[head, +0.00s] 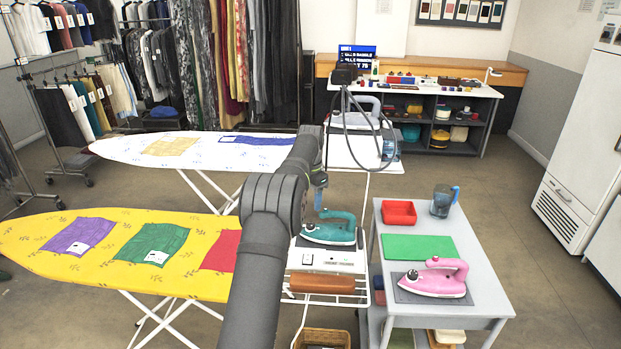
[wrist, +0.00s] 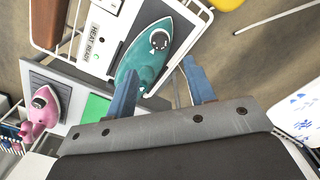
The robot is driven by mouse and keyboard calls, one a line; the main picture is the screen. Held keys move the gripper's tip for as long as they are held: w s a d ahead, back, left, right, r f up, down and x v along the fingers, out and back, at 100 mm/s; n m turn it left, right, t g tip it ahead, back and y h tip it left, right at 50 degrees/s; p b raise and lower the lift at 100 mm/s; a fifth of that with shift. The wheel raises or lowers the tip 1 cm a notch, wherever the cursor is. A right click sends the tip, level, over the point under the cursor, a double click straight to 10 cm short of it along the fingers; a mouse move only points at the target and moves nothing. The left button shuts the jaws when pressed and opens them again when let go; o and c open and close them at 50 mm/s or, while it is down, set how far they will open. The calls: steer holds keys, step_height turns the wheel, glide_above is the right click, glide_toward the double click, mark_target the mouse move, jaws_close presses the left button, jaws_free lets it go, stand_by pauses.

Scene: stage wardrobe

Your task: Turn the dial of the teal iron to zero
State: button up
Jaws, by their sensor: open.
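The teal iron (head: 329,236) rests on a white iron stand at the end of the yellow ironing board. The wrist view shows the teal iron (wrist: 148,73) from above, with its round dial (wrist: 160,40) carrying white marks. I cannot read the dial's setting. My gripper (wrist: 163,63) is open and empty, its two blue fingers spread on either side of the iron's lower part in that view. The dial lies beyond the fingertips. In the head view my gripper (head: 319,199) hangs over the iron, partly hidden by my arm.
A pink iron (head: 435,279) sits on a grey pad on the side table, near a green mat (head: 418,246), red tray (head: 399,213) and jug (head: 443,201). The yellow board (head: 60,262) holds cloth patches. A white board (head: 115,147) stands behind, with another iron (head: 362,112).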

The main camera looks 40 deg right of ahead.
step_height(320, 180, up, 9)
steer(key=shift+f, duration=0.15)
step_height(320, 180, down, 4)
steer(key=a+f+m+g+h, duration=0.1)
steer(key=a+m+g+h, duration=0.1)
steer(key=a+g, duration=0.1)
steer(key=t+h, duration=0.2)
steer(key=h, duration=0.9)
glide_toward(310, 225)
steer(key=shift+n, duration=0.5)
steer(key=x, duration=0.7)
steer(key=shift+w+d+f, duration=0.1)
steer(key=shift+d+f, duration=0.1)
steer(key=shift+d, duration=0.15)
steer(key=c, duration=1)
